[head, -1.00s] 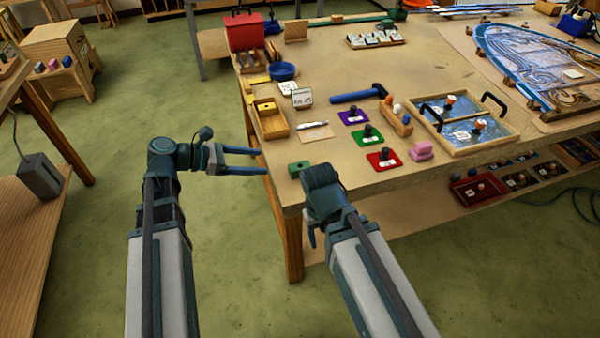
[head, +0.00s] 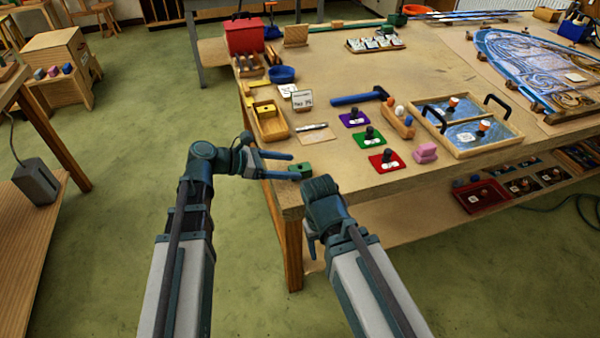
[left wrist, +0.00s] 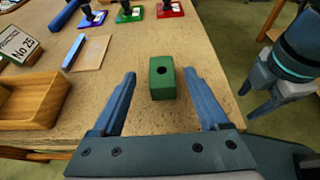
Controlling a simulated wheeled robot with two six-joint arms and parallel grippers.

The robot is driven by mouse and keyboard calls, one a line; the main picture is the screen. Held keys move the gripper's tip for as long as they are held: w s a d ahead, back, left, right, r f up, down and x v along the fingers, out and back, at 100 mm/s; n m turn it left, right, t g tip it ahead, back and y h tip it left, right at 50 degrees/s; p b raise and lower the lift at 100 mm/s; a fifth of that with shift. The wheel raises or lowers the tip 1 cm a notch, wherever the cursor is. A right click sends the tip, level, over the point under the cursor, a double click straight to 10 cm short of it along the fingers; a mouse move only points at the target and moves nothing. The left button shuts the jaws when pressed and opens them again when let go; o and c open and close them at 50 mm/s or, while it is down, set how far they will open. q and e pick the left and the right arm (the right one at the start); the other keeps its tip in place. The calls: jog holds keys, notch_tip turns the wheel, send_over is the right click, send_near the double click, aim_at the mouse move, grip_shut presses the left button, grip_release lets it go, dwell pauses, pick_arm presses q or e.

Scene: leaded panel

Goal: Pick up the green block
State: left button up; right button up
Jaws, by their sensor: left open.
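The green block (head: 301,169) lies on the table (head: 350,235) near its front left corner. In the left wrist view the green block (left wrist: 162,78) has a dark round hole in its top and lies between the far ends of the two fingers, with a gap on each side. My left gripper (head: 292,166) is open, its fingers pointing right at the block; it also shows in the left wrist view (left wrist: 160,80). My right gripper (head: 312,243) hangs by the table's front edge, close to the block's right; its fingers are mostly hidden by its wrist.
A wooden tray (head: 272,128) with a yellow block stands behind the green block. A small wooden board (head: 314,135), a blue hammer (head: 358,98) and purple, green and red cards (head: 386,161) with dark knobs lie to the back right.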

aim_at(296, 168)
pick_arm(q)
jog(key=b+x, duration=0.1)
jog(key=x, duration=0.3)
jog(key=shift+s+f, duration=0.1)
jog(key=shift+f, duration=0.1)
grip_shut()
